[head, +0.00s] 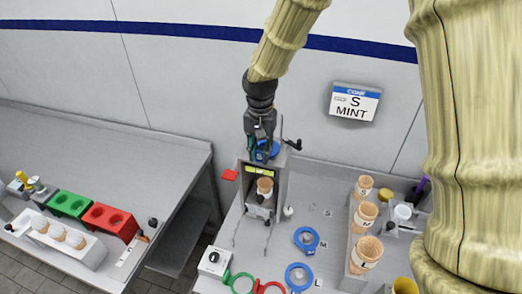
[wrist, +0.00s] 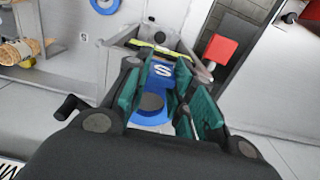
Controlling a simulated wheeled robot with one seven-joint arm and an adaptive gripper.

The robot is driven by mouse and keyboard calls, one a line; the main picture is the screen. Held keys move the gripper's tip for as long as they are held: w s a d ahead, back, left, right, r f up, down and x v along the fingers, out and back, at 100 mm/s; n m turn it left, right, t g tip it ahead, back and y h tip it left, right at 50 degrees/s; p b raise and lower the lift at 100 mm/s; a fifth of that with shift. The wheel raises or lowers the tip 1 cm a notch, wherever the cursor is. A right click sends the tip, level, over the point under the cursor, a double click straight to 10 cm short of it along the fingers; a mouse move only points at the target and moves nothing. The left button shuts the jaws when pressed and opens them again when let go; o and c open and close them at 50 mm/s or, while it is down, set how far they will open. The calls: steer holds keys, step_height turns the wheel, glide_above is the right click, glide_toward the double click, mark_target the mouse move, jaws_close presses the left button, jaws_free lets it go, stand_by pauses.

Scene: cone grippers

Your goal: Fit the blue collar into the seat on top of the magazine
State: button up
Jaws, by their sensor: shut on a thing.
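The blue collar (head: 261,156) has a tab marked S and sits at the top of the grey magazine (head: 281,184). In the wrist view the collar (wrist: 162,70) shows its S tab and a dark round middle between the green finger pads. My gripper (head: 262,143) points down over the magazine top and is shut on the collar (wrist: 150,119). The magazine frame (wrist: 118,42) and its yellow-green strip show just beyond the fingers. The seat is hidden by the gripper and collar, so I cannot tell whether the collar rests in it. A cone (head: 265,187) stands inside the magazine.
Two more blue collars, M (head: 306,230) and L (head: 290,275), lie on the bench. Cones (head: 367,212) stand in a rack at the right. A sign (head: 354,102) reads S MINT. A second bench (head: 150,165) stands left.

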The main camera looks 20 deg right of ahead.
steer(key=o, duration=1.1)
steer(key=shift+s, duration=0.1)
steer(key=shift+r, duration=0.1)
step_height(320, 180, up, 12)
steer(key=shift+f, duration=0.1)
steer(key=shift+d, duration=0.1)
